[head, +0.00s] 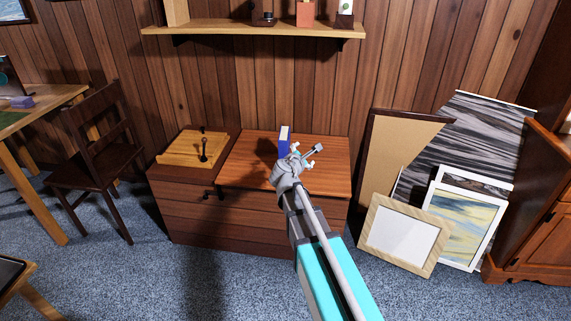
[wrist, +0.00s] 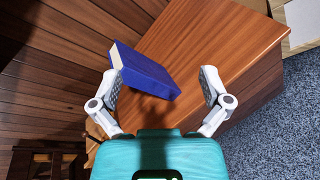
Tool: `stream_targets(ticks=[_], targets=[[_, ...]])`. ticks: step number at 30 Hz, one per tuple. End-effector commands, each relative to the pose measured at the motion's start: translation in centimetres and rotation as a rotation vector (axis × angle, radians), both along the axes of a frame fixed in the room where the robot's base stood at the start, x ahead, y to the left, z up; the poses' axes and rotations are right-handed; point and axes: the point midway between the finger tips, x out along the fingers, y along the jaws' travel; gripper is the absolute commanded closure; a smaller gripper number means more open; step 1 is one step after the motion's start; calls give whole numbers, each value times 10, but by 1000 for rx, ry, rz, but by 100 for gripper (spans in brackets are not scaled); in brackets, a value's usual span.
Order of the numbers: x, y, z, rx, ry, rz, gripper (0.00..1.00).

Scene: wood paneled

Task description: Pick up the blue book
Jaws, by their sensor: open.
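The blue book (head: 284,141) stands upright on the right part of the low wooden dresser (head: 322,165), near the wall. In the head view its pale page edge shows at the top, and my gripper partly hides its lower part. The book also shows in the wrist view (wrist: 145,72), ahead of the fingers and nearer the left finger. My gripper (head: 306,154) is open above the dresser top, with its fingers spread wide in the wrist view (wrist: 158,88). Nothing is held. I cannot tell whether the left finger touches the book.
A wooden board (head: 185,150) with a dark handled item lies on the dresser's left part. A shelf (head: 250,30) with small objects hangs above. Several frames (head: 405,236) lean on the wall at right. A dark chair (head: 95,165) stands left. The dresser top right of the book is clear.

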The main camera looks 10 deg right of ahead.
Motion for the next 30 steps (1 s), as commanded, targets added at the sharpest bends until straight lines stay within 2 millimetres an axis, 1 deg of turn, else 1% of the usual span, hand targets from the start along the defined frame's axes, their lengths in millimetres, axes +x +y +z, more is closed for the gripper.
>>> stream_targets(ticks=[1,12,18,24,30], targets=[[7,4,-17,-50,3,30,3],[41,39,-63,-442,33,232,3],[55,58,-85,-629,49,318,3],[62,69,-94,-737,58,366,3],[63,72,-94,-765,60,376,3]])
